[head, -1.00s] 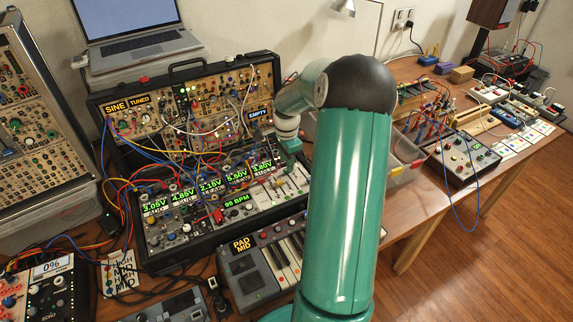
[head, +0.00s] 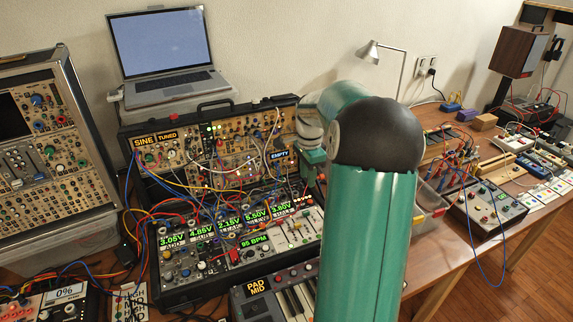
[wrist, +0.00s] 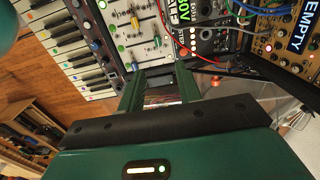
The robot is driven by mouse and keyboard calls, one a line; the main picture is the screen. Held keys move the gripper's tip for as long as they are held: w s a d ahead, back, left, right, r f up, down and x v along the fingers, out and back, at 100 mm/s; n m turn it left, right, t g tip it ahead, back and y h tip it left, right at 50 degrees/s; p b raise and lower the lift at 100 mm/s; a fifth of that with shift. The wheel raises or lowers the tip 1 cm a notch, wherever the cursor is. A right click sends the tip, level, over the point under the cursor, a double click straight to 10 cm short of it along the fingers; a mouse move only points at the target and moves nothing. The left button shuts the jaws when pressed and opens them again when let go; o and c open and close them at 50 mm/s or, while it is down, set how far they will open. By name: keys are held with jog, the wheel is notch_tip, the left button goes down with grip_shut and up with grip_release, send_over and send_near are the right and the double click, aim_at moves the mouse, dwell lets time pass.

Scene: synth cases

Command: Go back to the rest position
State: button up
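My green arm stands large in the middle of the head view, its dark elbow hiding part of the bench behind it. My gripper (wrist: 160,90) shows in the wrist view with its two green fingers apart and nothing seen held between them. In the head view, only part of the gripper body (head: 312,160) shows left of the elbow, above the right part of the modular synth case (head: 190,290). In the wrist view, the fingers are near the slider panel (wrist: 135,30) and the EMPTY label (wrist: 308,30).
A keyboard (head: 285,300) lies in front of the case, close to my arm. Patch cables (head: 200,200) loop over the panels. A laptop (head: 165,60) stands behind, a lamp (head: 375,50) at the back. A grey bin (head: 428,205) sits right of my arm.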

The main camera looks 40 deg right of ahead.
jog(key=shift+a, duration=0.1)
jog(key=s+a+r+n+t+h, duration=0.1)
jog(key=a+r+n, duration=0.4)
jog(key=a, duration=0.5)
jog(key=s+a+r+n+t+h, duration=0.15)
jog(key=a+r+n, duration=0.3)
jog(key=a, duration=0.55)
jog(key=s+a+r+n+t+y, duration=0.1)
jog(key=s+a+n+t+y, duration=0.1)
jog(key=s+a+n, duration=1)
jog(key=s+a+t, duration=0.1)
jog(key=s+a, duration=0.1)
jog(key=a, duration=0.1)
jog(key=shift+a, duration=0.4)
